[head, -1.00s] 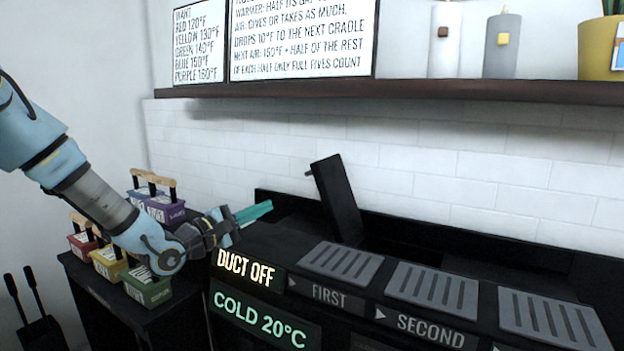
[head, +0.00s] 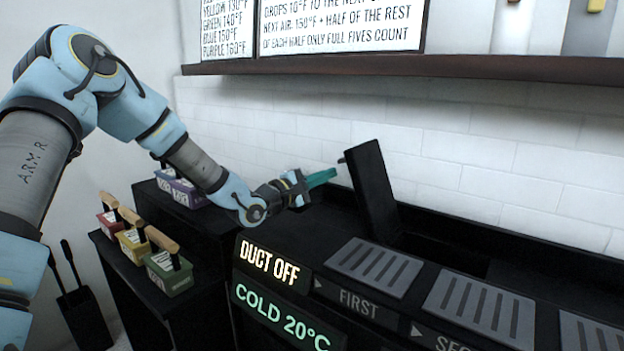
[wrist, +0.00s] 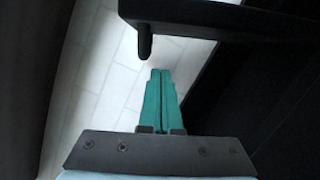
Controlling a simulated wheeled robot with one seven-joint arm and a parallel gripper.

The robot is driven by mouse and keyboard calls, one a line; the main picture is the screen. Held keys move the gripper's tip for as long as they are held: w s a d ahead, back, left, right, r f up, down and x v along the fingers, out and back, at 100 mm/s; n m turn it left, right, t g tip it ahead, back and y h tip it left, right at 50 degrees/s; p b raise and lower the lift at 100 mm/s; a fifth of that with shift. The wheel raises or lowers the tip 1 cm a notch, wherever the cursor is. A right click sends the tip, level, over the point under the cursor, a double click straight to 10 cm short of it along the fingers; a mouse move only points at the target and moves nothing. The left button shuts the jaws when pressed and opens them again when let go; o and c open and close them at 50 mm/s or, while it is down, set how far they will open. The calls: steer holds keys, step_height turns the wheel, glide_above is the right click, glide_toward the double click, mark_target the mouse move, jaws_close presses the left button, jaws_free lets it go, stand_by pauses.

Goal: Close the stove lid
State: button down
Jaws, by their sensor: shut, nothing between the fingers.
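The black stove lid (head: 374,190) stands open, tilted slightly back, at the left end of the dark stove. A short dark peg (head: 342,160) sticks out to the left near its top. In the wrist view the peg (wrist: 145,45) hangs just ahead of the fingertips, below a dark bar. My gripper (head: 330,174) is shut and empty, its teal fingers pointing right toward the lid's left edge. The closed fingers also show in the wrist view (wrist: 160,75). They look apart from the lid and peg.
The stove (head: 300,232) has several grey slotted plates (head: 376,265) along its top. Its panels read "DUCT OFF" and "COLD 20°C". Colored boxes with wooden handles, one green (head: 168,274), sit on a black stand at left. A dark shelf (head: 450,66) runs above; white tiles are behind.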

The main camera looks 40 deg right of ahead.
mark_target(367, 192)
steer(key=shift+s+d+r+p, duration=0.15)
steer(key=shift+s+d+r, duration=0.15)
steer(key=shift+s, duration=0.3)
steer(key=shift+s+d+r+p, duration=0.15)
steer(key=shift+s+d+r, duration=0.15)
steer(key=shift+s, duration=0.3)
steer(key=shift+s+d+r+p, duration=0.2)
steer(key=shift+s+d, duration=0.15)
steer(key=shift+s, duration=0.25)
